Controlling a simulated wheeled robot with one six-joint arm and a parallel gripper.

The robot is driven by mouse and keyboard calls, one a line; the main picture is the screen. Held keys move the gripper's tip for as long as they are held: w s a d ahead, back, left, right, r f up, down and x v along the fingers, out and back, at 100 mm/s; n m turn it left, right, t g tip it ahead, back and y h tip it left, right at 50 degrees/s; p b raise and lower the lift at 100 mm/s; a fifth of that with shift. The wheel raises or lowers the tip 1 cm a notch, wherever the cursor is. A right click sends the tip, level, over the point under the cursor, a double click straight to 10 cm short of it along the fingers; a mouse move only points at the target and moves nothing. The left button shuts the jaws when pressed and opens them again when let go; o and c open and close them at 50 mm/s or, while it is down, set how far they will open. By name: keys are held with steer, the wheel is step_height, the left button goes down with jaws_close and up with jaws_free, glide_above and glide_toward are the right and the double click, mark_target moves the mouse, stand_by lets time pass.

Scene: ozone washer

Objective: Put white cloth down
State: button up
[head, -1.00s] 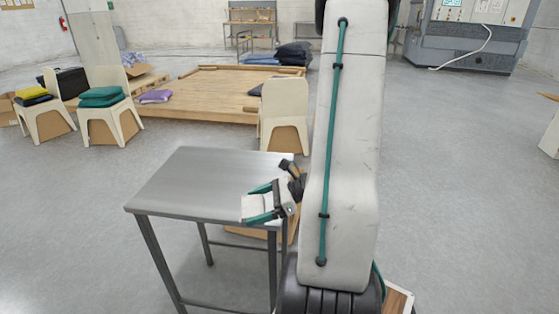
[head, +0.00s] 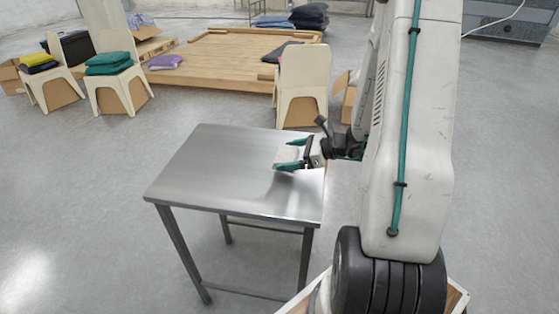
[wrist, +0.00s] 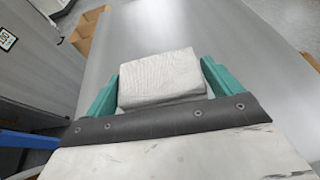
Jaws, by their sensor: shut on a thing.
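My gripper (head: 291,158) has green fingers and is over the right part of a steel table (head: 215,168). In the wrist view my gripper (wrist: 160,85) is shut on the folded white cloth (wrist: 160,76), which sits between the two fingers. In the head view the white cloth (head: 286,156) is small and pale between the fingers. The table top (wrist: 210,30) lies behind the cloth in the wrist view. I cannot tell whether the cloth touches the table.
The rest of the table top is bare. A pale chair (head: 303,82) stands behind the table. Chairs with green cloths (head: 110,63) and a yellow cloth (head: 37,59) stand at the left. A wooden platform (head: 225,60) lies at the back. Open floor surrounds the table's left side.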

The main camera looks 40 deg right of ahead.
mark_target(286, 150)
steer(key=w, duration=0.3)
steer(key=shift+w+a+f, duration=0.15)
steer(key=shift+w+a, duration=0.1)
steer(key=shift+a, duration=0.15)
steer(key=shift+w+f, duration=0.1)
steer(key=shift+f, duration=1.7)
steer(key=o, duration=0.9)
steer(key=shift+f, duration=0.15)
